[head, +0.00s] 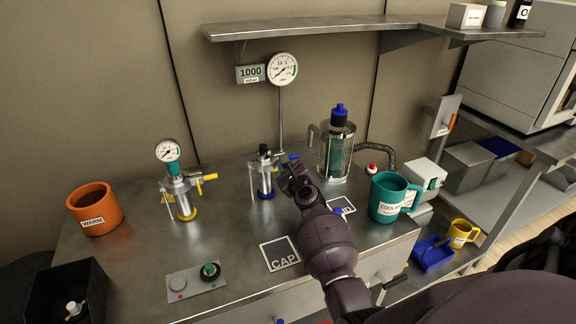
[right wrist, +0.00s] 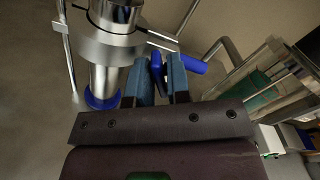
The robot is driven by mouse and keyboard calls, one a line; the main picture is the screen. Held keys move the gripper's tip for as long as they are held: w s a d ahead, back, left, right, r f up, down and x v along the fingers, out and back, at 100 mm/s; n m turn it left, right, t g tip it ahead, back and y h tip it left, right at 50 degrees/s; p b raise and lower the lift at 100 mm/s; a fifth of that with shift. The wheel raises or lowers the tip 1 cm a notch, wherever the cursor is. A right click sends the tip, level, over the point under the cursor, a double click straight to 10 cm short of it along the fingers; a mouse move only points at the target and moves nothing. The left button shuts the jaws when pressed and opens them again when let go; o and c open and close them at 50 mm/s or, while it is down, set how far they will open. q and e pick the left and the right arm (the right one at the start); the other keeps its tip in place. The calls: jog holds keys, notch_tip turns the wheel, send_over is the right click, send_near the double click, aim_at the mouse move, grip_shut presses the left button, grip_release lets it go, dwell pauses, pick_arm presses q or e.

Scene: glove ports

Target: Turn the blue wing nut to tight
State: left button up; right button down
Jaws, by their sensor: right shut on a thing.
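The blue wing nut (right wrist: 157,62) shows as a small blue piece between my right fingers in the right wrist view. It is hidden behind my gripper in the head view. It sits beside the metal fitting with a blue base ring (head: 266,193), which stands upright on the bench. My right gripper (right wrist: 160,76) is shut on the wing nut, and in the head view it reaches the fitting from the right (head: 286,172). A blue-ended lever (right wrist: 188,64) sticks out just beyond the fingers. My left gripper is not in view.
A similar fitting with yellow parts (head: 178,187) stands left. A glass vessel with a blue cap (head: 337,150) stands close behind my right gripper. A teal mug (head: 388,197) is right of my arm, an orange pot (head: 95,208) far left.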

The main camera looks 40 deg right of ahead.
jog(key=m, duration=0.2)
jog(key=shift+r+m+p, duration=0.15)
jog(key=shift+m+p, duration=0.2)
jog(key=shift+m, duration=0.05)
jog(key=shift+m+p, duration=0.35)
jog(key=shift+m, duration=1.15)
jog(key=c, duration=1.1)
grip_release()
jog(key=shift+s+a+f, duration=0.1)
jog(key=shift+s+f, duration=0.05)
jog(key=shift+f, duration=0.05)
